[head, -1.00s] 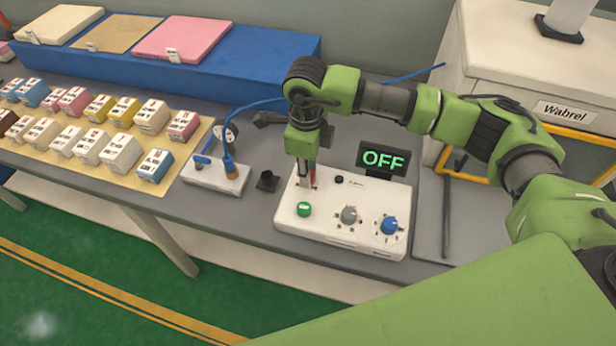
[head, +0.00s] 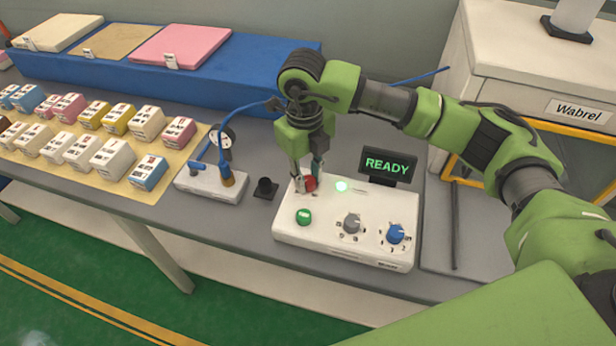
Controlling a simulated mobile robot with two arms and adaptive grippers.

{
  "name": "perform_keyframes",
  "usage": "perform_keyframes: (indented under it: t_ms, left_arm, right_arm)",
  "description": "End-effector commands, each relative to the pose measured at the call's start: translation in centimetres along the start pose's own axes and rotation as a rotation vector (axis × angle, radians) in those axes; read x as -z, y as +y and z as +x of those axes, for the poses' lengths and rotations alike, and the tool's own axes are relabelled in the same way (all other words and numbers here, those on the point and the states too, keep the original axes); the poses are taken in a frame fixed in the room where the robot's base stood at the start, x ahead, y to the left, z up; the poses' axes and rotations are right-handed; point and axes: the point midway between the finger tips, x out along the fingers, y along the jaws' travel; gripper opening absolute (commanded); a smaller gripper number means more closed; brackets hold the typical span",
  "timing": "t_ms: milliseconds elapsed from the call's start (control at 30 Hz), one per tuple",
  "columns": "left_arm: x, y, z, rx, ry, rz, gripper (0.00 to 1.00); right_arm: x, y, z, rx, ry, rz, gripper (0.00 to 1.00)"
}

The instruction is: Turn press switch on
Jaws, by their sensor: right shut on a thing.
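The press control box (head: 347,226) is white and stands on the grey table. Its display (head: 388,165) reads READY in green, and a small lamp (head: 341,186) on its top glows pale green. My right gripper (head: 308,185) reaches down over the back left of the box and is shut on a red switch (head: 309,183). The fingers hide part of the switch. A green button (head: 303,217), a grey knob (head: 352,223) and a blue knob (head: 395,234) sit along the front of the box. My left gripper is not in view.
A white gauge block (head: 211,186) with a blue hose and a small black piece (head: 265,188) stand left of the box. Several small cartons (head: 110,158) and a blue platform (head: 260,75) with coloured pads are further left. A white machine (head: 535,75) stands at the right.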

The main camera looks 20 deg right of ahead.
Motion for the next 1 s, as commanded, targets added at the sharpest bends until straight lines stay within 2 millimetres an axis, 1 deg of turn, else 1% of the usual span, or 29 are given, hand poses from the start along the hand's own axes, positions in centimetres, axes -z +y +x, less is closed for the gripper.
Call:
perform_keyframes:
  t_ms: [367, 400, 467, 833, 933, 1000]
  left_arm:
    - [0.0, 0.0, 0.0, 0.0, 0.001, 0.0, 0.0]
    - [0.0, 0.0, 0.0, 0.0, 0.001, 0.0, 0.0]
    - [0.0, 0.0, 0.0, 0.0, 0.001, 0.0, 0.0]
    - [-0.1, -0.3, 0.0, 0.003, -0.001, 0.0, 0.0]
    - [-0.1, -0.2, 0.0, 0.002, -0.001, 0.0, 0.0]
    - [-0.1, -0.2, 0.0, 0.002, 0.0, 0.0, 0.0]
  right_arm:
    - [-0.2, -0.1, -0.2, 0.001, -0.006, 0.008, 0.01]
    - [-0.2, -0.1, -0.2, 0.001, -0.006, 0.008, 0.25]
    - [-0.2, -0.1, -0.2, 0.001, -0.006, 0.007, 0.39]
    - [-0.1, 0.0, -0.3, 0.0, -0.003, 0.005, 0.39]
    - [-0.1, -0.1, -1.1, 0.001, -0.004, 0.005, 0.39]
    - [-0.1, -0.1, -2.2, 0.001, -0.005, 0.004, 0.39]
